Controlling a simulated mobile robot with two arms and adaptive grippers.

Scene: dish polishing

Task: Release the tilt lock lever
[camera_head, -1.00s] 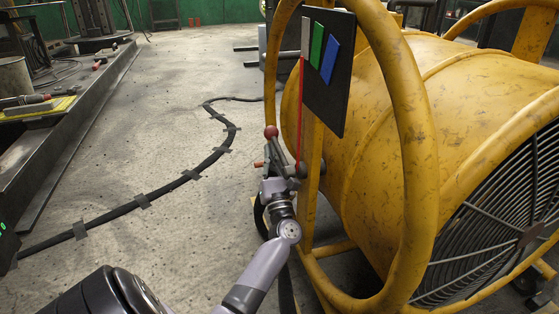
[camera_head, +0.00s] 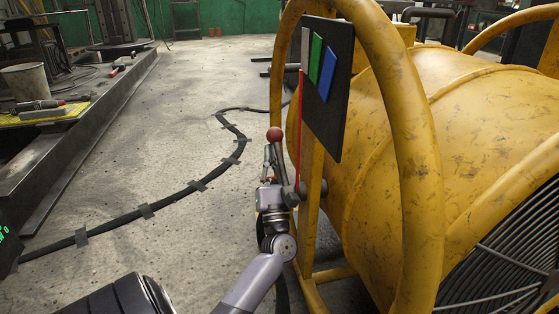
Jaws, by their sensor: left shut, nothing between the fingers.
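The tilt lock lever, with its red ball knob (camera_head: 275,134), stands on the left side of the yellow fan's tube frame (camera_head: 410,150). Its lower end meets a dark grey hub (camera_head: 295,193) on the frame. My left gripper (camera_head: 268,164) is right beside the lever, just below and left of the knob. Its fingers look closed together with nothing between them. Whether they touch the lever is unclear, since gripper and lever overlap in this view. My right gripper is not in view.
A dark plate (camera_head: 328,85) with grey, green and blue strips hangs on the frame above the lever. A thin red line runs down from it. A taped black cable (camera_head: 150,209) crosses the open floor at left. A bucket (camera_head: 24,82) stands on a platform.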

